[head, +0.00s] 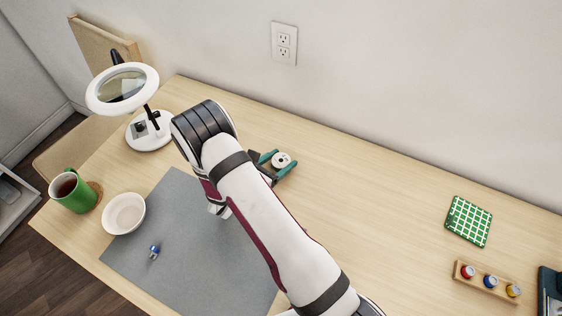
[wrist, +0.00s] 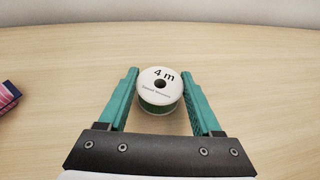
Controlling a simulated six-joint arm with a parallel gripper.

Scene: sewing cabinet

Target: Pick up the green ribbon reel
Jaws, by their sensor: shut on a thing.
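The green ribbon reel (wrist: 160,98) has a white top face marked "4 m" with a dark centre hole, and green shows below its rim. In the wrist view it stands upright between the teal fingers of my gripper (wrist: 160,74), which touch its two sides near their tips. My gripper is shut on it. In the head view the reel (head: 281,159) shows as a small white disc between the teal fingers, beyond my arm. I cannot tell whether it rests on the table or is slightly raised.
A magnifier lamp (head: 124,92), a green mug (head: 73,194) and a white bowl (head: 124,213) stand left. A grey mat (head: 180,230) bears a small blue-and-white item (head: 154,251). A green checked square (head: 468,221) and a spool rack (head: 487,283) lie right. Table around the reel is clear.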

